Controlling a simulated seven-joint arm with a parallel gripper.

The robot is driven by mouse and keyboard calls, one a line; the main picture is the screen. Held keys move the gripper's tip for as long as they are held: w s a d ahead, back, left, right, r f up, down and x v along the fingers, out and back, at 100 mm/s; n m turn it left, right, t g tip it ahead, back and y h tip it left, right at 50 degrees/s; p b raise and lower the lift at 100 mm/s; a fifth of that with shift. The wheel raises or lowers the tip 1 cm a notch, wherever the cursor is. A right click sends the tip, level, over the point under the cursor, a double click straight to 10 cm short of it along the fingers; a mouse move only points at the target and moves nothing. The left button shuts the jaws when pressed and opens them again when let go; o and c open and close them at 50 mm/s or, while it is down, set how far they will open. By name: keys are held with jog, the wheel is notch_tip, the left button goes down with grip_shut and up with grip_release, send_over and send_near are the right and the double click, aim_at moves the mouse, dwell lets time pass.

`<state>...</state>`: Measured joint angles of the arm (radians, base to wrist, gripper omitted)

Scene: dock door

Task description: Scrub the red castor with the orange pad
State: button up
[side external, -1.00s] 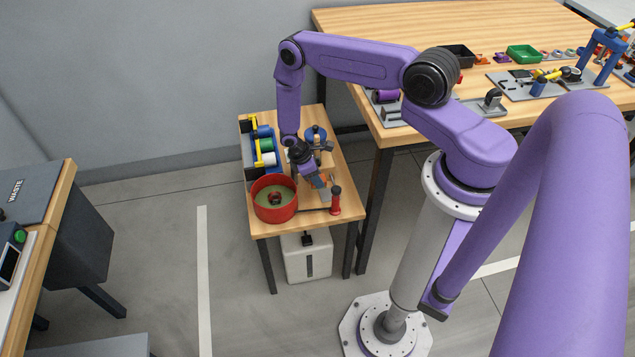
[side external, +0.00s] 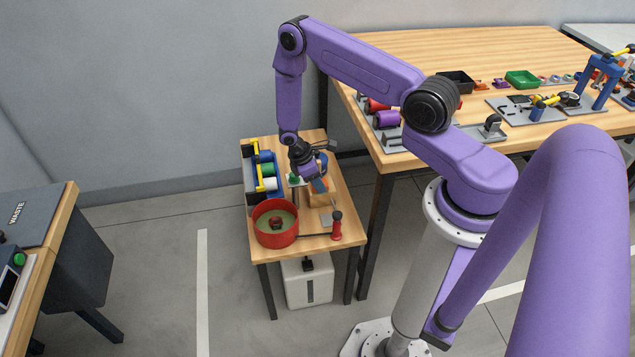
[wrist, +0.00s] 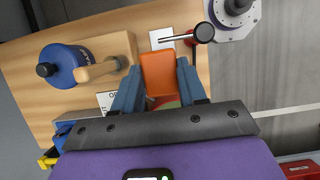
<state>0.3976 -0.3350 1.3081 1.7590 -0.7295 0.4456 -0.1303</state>
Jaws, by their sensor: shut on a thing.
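My gripper (side external: 318,184) is over the small wooden bench, behind and right of the red tub (side external: 262,237). In the wrist view, the two blue-grey fingers of my gripper (wrist: 159,77) are shut on the orange pad (wrist: 158,72), which sticks out beyond their tips. In the side view the pad is mostly hidden and very small. A small dark red thing (side external: 277,222) sits in the middle of the tub's greenish inside. It may be the red castor, but it is too small to be sure. The pad is apart from it.
A red post with a dark top (side external: 337,225) stands right of the tub, by a grey plate (side external: 326,219). A rack with blue, green and white rolls (side external: 266,172) is at the bench's left. A larger table (side external: 450,55) is behind.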

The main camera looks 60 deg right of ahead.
jog(key=shift+o, duration=1.2)
jog(key=shift+c, duration=0.8)
